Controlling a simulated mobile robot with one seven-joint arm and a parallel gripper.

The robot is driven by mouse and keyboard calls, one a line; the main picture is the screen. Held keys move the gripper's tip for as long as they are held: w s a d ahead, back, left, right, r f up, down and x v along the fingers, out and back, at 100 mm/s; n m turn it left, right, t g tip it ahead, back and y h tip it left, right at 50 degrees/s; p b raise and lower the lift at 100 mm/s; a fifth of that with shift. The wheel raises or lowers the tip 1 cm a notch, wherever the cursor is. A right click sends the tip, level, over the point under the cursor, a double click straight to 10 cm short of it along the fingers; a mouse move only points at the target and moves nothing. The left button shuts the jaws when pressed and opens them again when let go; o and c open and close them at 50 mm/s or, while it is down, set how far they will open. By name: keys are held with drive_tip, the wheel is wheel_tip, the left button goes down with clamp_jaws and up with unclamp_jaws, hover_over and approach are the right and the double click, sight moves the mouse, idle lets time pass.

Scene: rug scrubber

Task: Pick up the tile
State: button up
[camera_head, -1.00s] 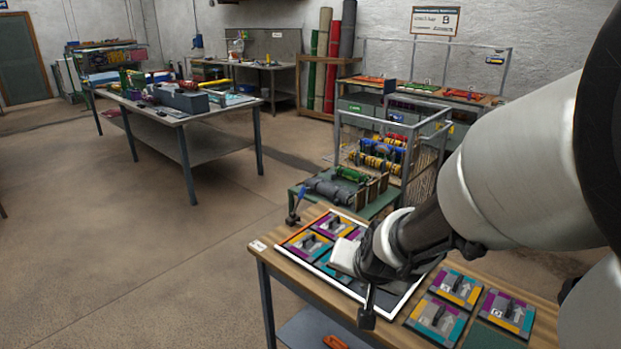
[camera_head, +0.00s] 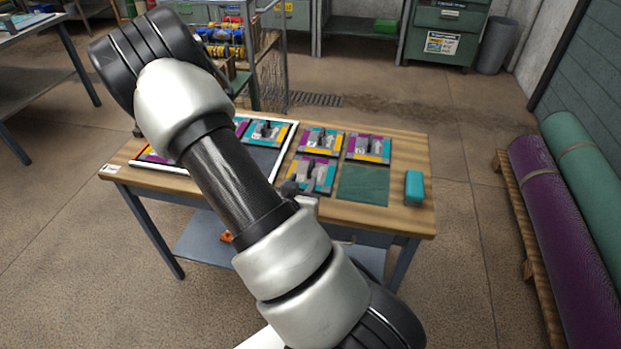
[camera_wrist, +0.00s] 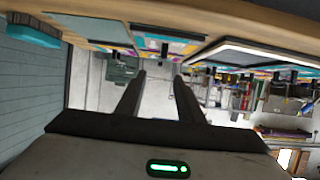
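Three loose patterned tiles lie on the wooden table, each with a dark handle on top: one at the back left (camera_head: 320,143), one at the back right (camera_head: 370,150) and one in front (camera_head: 304,180). More tiles (camera_head: 272,134) lie inside a white-rimmed frame (camera_head: 287,150) to their left, partly hidden by my arm. My gripper (camera_wrist: 157,82) shows in the wrist view with its two fingers apart and nothing between them. In the head view it is mostly hidden by my arm, near the front tile. The wrist view is upside down, with tiles (camera_wrist: 178,47) along its top.
A dark green square (camera_head: 363,186) and a teal block (camera_head: 414,188) lie on the table's right part. Bare wood (camera_head: 405,150) shows at the back right. A wire rack (camera_head: 270,70) stands behind the table.

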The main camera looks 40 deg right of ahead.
sight(311, 166)
drive_tip(key=b, duration=0.2)
drive_tip(key=w+f+b, duration=0.1)
drive_tip(key=b, duration=0.1)
drive_tip(key=shift+d+f, duration=0.15)
drive_tip(key=shift+d, duration=0.15)
drive_tip(key=b, duration=0.5)
drive_tip(key=shift+d+f, duration=0.25)
drive_tip(key=shift+d, duration=0.05)
drive_tip(key=b+x, duration=0.1)
drive_tip(key=x, duration=0.2)
drive_tip(key=b+x, duration=0.1)
drive_tip(key=x, duration=0.3)
drive_tip(key=shift+r, duration=0.25)
drive_tip(key=b+x, duration=0.1)
drive_tip(key=x, duration=0.4)
drive_tip(key=shift+w+f, duration=0.1)
drive_tip(key=shift+w, duration=0.2)
clamp_jaws()
